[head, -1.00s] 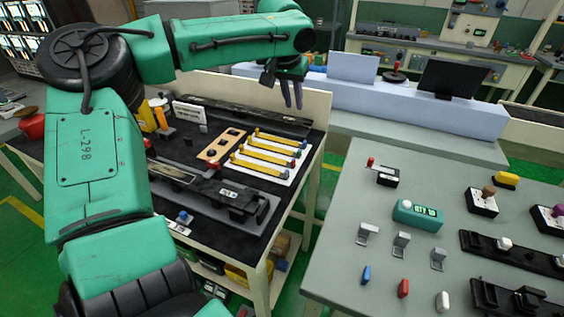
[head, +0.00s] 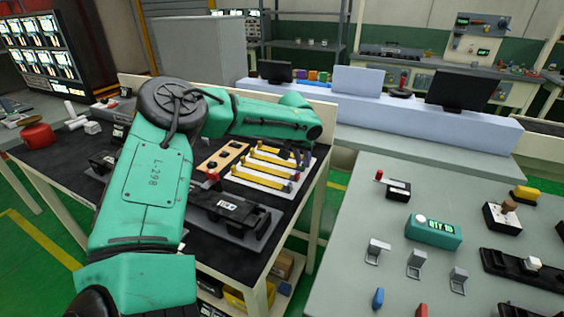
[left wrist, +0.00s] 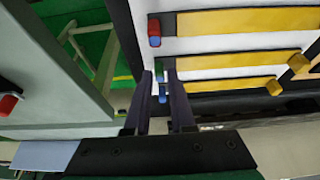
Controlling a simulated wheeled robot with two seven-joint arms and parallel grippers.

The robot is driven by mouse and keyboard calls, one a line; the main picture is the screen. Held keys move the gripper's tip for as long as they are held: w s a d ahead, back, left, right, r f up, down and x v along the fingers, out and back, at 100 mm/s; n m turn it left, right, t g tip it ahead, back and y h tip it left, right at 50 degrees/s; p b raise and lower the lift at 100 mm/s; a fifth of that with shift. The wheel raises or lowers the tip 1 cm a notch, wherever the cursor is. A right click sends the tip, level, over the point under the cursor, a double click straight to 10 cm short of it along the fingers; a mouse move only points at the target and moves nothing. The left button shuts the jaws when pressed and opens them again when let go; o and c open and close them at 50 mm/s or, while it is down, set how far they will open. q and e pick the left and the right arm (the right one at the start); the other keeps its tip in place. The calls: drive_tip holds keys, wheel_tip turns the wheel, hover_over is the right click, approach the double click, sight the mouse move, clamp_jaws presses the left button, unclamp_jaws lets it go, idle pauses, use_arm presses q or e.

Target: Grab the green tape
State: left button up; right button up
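Several yellow strips (head: 262,175) lie side by side on a white board on the black-topped bench, with small coloured ends facing right. In the left wrist view, one yellow strip (left wrist: 240,61) ends in a dark band and a small green and blue piece (left wrist: 160,76), which looks like the green tape. My left gripper (head: 303,158) is at the right ends of the strips. In the left wrist view its two dark fingers (left wrist: 161,88) stand apart on either side of the green piece, with a narrow gap visible. Contact cannot be told. My right gripper is out of view.
Another strip end, red and blue (left wrist: 154,32), is close to the fingertips. A tan panel with black knobs (head: 222,158) lies left of the strips. A grey table (head: 340,245) with clips and a teal counter box (head: 433,232) stands to the right, across a gap.

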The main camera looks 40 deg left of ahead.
use_arm(q)
drive_tip(key=shift+w+f, duration=0.25)
drive_tip(key=shift+f, duration=0.15)
drive_tip(key=shift+s+r, duration=0.1)
clamp_jaws()
